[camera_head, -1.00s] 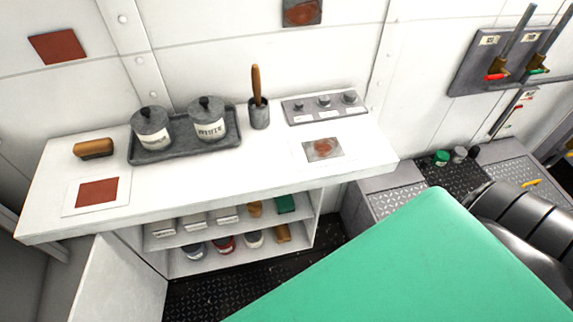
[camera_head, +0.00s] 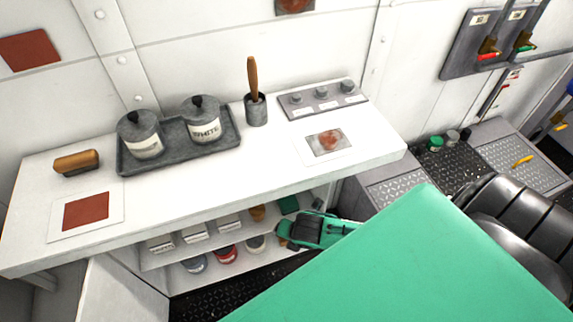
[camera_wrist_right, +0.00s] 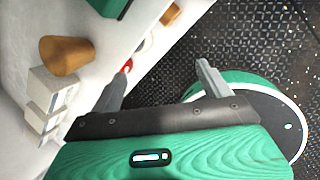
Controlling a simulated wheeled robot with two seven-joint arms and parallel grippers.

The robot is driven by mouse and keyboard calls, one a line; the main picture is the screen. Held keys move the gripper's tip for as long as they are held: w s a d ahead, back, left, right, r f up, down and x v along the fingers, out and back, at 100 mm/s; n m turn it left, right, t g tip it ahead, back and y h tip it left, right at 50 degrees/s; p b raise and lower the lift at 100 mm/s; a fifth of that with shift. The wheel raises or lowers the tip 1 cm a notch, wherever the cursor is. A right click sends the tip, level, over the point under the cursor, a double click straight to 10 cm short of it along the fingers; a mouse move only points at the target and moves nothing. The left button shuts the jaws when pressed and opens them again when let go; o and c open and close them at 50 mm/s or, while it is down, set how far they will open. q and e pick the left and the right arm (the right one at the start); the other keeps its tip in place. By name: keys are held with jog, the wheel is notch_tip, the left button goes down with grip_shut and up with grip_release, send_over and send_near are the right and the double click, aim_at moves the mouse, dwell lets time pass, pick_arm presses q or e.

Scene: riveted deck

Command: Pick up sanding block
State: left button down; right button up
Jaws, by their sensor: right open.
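A tan block with a darker underside (camera_head: 77,162), which looks like the sanding block, lies on the white bench top at the far left, behind a card with a rust-red square. My right gripper (camera_wrist_right: 160,82) is open and empty in the right wrist view, its two grey fingers spread apart. In the head view, the green right gripper (camera_head: 291,236) is low in front of the bench's shelves, at their right end and well away from the block. A brown object (camera_wrist_right: 67,55) on the shelf shows left of the fingers. My left gripper is not in view.
On the bench (camera_head: 230,180) stand a grey tray (camera_head: 180,165) with two lidded pots, a brush cup (camera_head: 256,109) and a knob panel (camera_head: 323,98). White boxes (camera_wrist_right: 45,95) and cans fill the shelves below. The bench top's front strip is clear between the two cards.

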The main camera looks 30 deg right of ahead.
aim_at(287, 197)
jog(key=w+d+n, duration=0.1)
jog(key=w+n, duration=0.1)
jog(key=w+d+r+n, duration=0.1)
jog(key=w+d+n, duration=0.1)
jog(key=n, duration=0.1)
jog(key=w+d+n, duration=0.2)
jog(key=shift+w+r+n+h, duration=0.25)
jog(key=shift+r+n+h, duration=0.05)
jog(key=shift+r+n, duration=0.1)
jog(key=w, duration=0.2)
jog(key=w+d, duration=0.1)
jog(key=w, duration=0.2)
jog(key=shift+d, duration=0.1)
jog(key=shift+w+f, duration=0.3)
jog(key=shift+f, duration=0.05)
jog(key=shift+d+f, duration=0.15)
jog(key=shift+f, duration=0.15)
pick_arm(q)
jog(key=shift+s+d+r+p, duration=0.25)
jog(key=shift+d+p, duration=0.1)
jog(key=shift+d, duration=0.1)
pick_arm(e)
jog(key=shift+f, duration=0.15)
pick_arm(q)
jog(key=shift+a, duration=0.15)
pick_arm(e)
jog(key=shift+f, duration=0.1)
